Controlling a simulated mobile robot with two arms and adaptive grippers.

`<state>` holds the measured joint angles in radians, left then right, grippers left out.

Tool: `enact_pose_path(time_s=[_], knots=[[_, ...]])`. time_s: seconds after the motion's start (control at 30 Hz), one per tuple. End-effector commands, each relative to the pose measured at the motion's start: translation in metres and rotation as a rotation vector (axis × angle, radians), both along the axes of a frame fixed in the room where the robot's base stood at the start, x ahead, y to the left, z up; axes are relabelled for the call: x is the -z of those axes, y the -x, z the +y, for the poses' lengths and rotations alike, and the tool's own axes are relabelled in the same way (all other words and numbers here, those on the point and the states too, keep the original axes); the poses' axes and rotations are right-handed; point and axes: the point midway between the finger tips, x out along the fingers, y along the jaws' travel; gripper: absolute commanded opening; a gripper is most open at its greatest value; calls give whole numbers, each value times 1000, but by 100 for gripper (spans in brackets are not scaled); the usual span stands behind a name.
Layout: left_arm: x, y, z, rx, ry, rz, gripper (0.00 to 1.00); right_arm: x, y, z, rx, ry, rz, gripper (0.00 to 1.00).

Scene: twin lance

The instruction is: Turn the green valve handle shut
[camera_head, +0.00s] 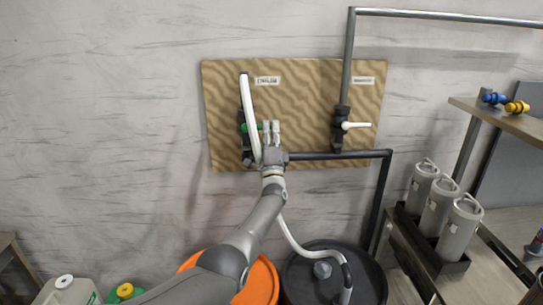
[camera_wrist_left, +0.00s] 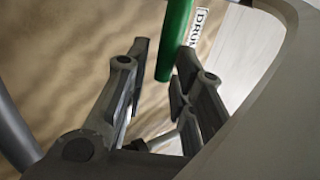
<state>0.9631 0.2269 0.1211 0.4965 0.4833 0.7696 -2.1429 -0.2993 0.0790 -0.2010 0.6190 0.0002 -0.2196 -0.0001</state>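The green valve handle (camera_head: 250,127) is on the left valve of the wooden board, partly hidden by a white hose and my gripper. In the left wrist view the green handle (camera_wrist_left: 175,40) is a long bar reaching down from the top edge. My left gripper (camera_head: 271,130) is at the board, just right of the white hose. In the left wrist view its fingers (camera_wrist_left: 163,65) are apart, with the lower end of the handle between their tips. A gap shows on the handle's left side; contact on the right side is unclear. My right gripper is out of view.
The white hose (camera_head: 251,105) runs close beside my gripper. A second valve with a white handle (camera_head: 356,125) is on the board (camera_head: 310,90) at right. Dark pipe (camera_head: 335,155) runs below. An orange drum (camera_head: 262,283) and a black drum (camera_head: 300,280) stand below.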

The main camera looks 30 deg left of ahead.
Motion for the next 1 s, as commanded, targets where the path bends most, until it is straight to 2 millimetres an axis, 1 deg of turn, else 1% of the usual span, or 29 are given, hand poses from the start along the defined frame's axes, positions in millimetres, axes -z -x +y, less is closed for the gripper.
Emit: enact_pose_path(time_s=[0.27,0.7,0.83,1.0], knots=[[16,19,-13,0,1,1,24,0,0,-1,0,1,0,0],[52,61,-44,-1,0,3,24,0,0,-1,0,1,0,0],[57,69,-49,-2,-1,3,24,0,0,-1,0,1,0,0],[60,72,-51,-2,-1,3,24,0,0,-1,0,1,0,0]])
